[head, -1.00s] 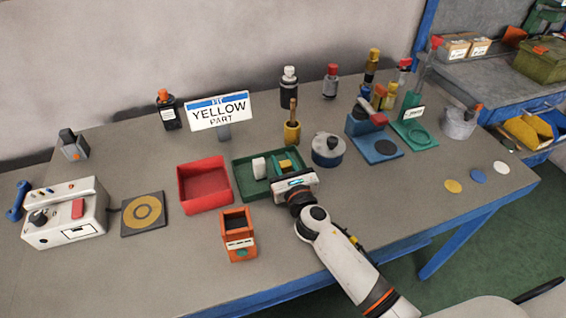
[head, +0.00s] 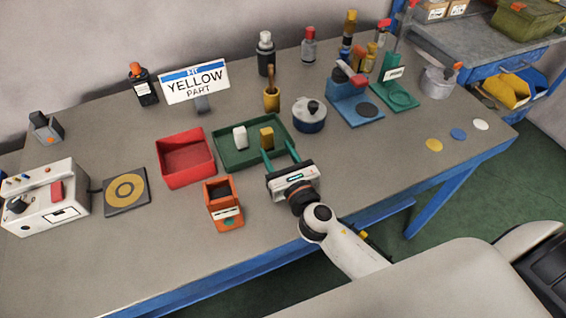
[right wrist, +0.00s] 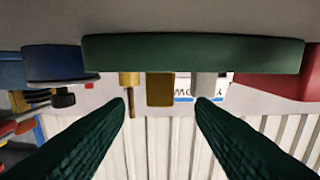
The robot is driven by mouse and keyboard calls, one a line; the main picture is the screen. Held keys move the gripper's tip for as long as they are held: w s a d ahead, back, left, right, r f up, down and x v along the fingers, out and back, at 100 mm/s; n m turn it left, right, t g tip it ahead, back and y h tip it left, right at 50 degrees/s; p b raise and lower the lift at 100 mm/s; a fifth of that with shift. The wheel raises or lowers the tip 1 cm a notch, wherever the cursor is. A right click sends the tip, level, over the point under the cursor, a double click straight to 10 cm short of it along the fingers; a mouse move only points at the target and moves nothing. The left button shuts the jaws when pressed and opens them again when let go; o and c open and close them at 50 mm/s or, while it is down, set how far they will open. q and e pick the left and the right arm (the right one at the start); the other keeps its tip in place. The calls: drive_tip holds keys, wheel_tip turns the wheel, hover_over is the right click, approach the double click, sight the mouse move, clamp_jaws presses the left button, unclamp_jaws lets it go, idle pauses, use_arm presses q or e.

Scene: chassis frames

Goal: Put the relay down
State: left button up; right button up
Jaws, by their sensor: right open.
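A yellow block (head: 267,138), which appears to be the relay, stands upright in the green tray (head: 228,161), to the right of a white block (head: 240,137). My right gripper (head: 278,153) is open, with its green fingers apart at the tray's near right edge and nothing between them. In the right wrist view, which is upside down, the yellow block (right wrist: 160,89) is beyond the open fingers (right wrist: 160,105), in the gap between them. The white block (right wrist: 207,83) and the tray (right wrist: 195,53) also show there. My left gripper is out of view.
A red bin (head: 186,159) stands left of the tray, and an orange holder (head: 224,204) in front. A sign (head: 194,82) reading "KIT YELLOW PART" is behind. The table front right of my gripper is clear.

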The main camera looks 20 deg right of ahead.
drive_tip(key=shift+s, duration=1.55)
